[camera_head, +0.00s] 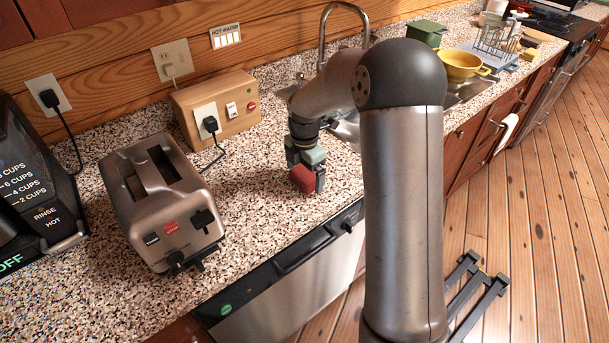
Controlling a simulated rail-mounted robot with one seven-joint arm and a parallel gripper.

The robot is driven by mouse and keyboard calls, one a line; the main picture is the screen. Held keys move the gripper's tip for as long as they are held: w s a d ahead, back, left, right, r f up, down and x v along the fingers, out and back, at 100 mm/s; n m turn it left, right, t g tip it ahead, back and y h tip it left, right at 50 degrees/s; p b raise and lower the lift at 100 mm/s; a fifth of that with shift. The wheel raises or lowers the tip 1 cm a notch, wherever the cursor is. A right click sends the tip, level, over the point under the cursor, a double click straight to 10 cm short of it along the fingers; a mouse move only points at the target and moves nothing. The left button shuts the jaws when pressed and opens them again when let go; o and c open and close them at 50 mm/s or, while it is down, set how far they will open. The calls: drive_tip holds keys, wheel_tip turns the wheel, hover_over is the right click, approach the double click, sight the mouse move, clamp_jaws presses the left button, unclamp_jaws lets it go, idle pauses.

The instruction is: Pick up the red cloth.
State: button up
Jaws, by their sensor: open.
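The red cloth (302,180) shows as a small dark red patch on the speckled counter, near its front edge and right of the toaster. My gripper (307,176) points down right at it, with its greenish and dark fingers around or just above the cloth. The jaws are open. Part of the cloth is hidden by the fingers, and I cannot tell whether they touch it.
A metal toaster (165,205) and a black coffee maker (30,185) stand at the left. A wooden outlet box (215,108) with a plugged cord is behind. The sink faucet (343,12), a yellow pot (460,66) and a dish rack (496,42) are farther back. Speckled counter (262,215) lies free beside the toaster.

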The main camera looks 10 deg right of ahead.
drive_tip(key=shift+f, duration=0.45)
drive_tip(key=shift+c, duration=0.3)
drive_tip(key=c, duration=1)
drive_tip(key=shift+o, duration=0.2)
drive_tip(key=shift+r, duration=0.1)
